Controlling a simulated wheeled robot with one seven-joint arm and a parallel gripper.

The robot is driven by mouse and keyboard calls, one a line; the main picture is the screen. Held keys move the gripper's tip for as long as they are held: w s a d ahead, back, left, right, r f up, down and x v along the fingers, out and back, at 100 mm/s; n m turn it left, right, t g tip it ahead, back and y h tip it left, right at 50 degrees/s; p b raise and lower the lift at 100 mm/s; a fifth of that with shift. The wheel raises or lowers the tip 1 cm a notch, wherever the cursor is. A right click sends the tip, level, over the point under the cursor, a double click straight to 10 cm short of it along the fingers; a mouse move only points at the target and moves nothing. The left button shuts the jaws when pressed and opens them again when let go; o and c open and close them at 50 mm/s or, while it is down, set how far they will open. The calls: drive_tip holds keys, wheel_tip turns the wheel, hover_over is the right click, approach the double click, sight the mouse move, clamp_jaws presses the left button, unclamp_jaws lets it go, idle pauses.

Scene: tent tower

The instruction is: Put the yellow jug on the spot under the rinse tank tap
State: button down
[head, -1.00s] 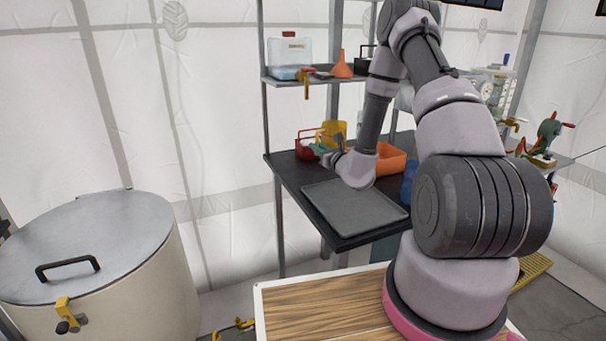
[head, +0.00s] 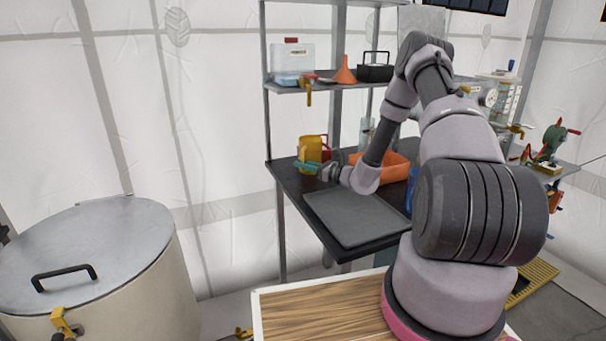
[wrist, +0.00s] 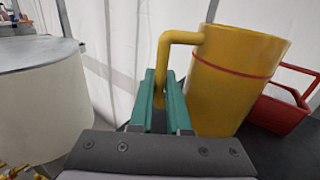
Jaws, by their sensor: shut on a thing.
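The yellow jug (head: 310,152) is upright at the left end of the dark table, its handle towards my gripper. In the wrist view the jug (wrist: 232,85), with a red line around it, fills the right side. My gripper (head: 306,166) has its green fingers (wrist: 163,100) shut on the jug's handle. I cannot tell whether the jug's base touches the table. A clear tank (head: 291,60) with bluish liquid stands on the shelf above; its yellow tap (head: 308,95) hangs over the shelf edge, above the jug in the head view. The spot is not discernible.
A red basket (wrist: 280,108) is right of the jug in the wrist view. A grey tray (head: 355,217) and an orange bin (head: 393,168) are on the table. An orange funnel (head: 344,72) and black box (head: 376,72) share the shelf. A large lidded drum (head: 85,250) stands left.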

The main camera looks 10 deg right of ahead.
sight(303, 173)
drive_tip(key=shift+f, duration=1.6)
drive_tip(key=shift+f, duration=0.2)
drive_tip(key=c, duration=0.9)
unclamp_jaws()
drive_tip(key=shift+r, duration=0.1)
